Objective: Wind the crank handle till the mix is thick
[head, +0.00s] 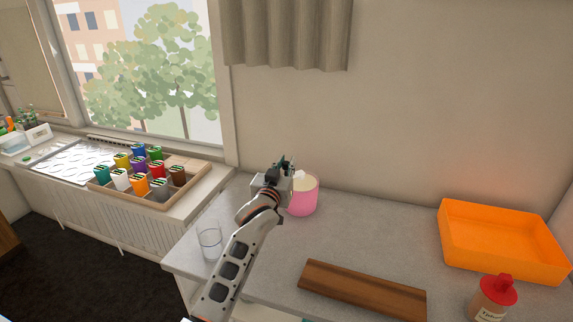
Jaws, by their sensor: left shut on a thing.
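A pink tub (303,196) stands on the grey counter near the wall, with something pale showing at its top. My left gripper (285,168) is over the tub's left rim, its fingers shut on what appears to be the crank handle. The handle is mostly hidden by the gripper, and the thickness of the mix cannot be told from here. My right gripper is not in view.
A clear glass (209,241) stands left of my left arm. A brown wooden board (362,290), an orange tray (500,243) and a red-capped bottle (493,299) are to the right. A sectioned wooden tray (190,188) with several coloured pots sits by the window. The counter between tub and orange tray is clear.

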